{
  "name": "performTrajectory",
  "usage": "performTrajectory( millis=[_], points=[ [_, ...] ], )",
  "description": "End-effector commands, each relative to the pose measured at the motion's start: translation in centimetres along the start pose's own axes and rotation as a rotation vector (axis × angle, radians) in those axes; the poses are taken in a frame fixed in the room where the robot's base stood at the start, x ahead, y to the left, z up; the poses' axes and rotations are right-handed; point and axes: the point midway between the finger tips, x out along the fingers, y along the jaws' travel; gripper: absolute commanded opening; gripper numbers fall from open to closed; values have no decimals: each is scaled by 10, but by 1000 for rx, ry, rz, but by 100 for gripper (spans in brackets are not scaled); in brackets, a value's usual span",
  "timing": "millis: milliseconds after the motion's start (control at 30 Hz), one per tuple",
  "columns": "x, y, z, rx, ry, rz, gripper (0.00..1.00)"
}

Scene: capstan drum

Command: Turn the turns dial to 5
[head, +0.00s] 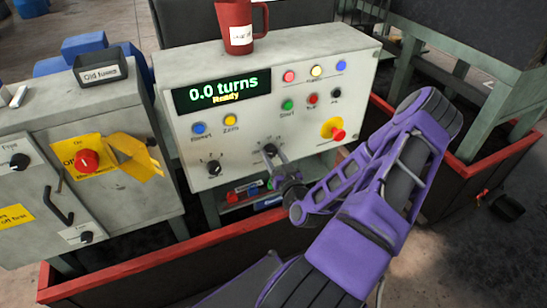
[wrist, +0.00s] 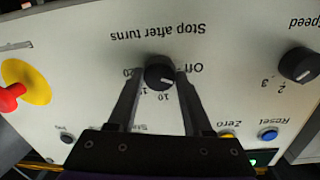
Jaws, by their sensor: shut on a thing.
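The turns dial (wrist: 159,71) is a black round knob on the pale control panel, under the upside-down label "Stop after turns" in the wrist view. Off, 10 and 20 can be read around it; the knob covers part of the scale, and I cannot tell its pointer's setting. My gripper (wrist: 161,78) is shut on the knob, one finger on each side. In the head view the dial (head: 270,149) is at the panel's lower middle, partly hidden by my gripper (head: 277,158). The display (head: 222,91) reads "0.0 turns" and "Ready".
The speed dial (wrist: 300,65) is beside the turns dial. A red emergency button (head: 338,134) on yellow is right of my gripper. Coloured buttons (head: 288,104) sit above. A red mug (head: 238,25) stands on the panel box. A grey cabinet (head: 40,125) is at left.

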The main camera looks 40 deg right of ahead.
Motion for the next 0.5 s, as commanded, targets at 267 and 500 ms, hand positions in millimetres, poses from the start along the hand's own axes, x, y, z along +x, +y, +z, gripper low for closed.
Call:
performTrajectory(
  millis=[267, 500],
  points=[
    [0, 1, 0, 211, -13, -1, 0],
    [0, 1, 0, 332, -21, -3, 0]
  ],
)
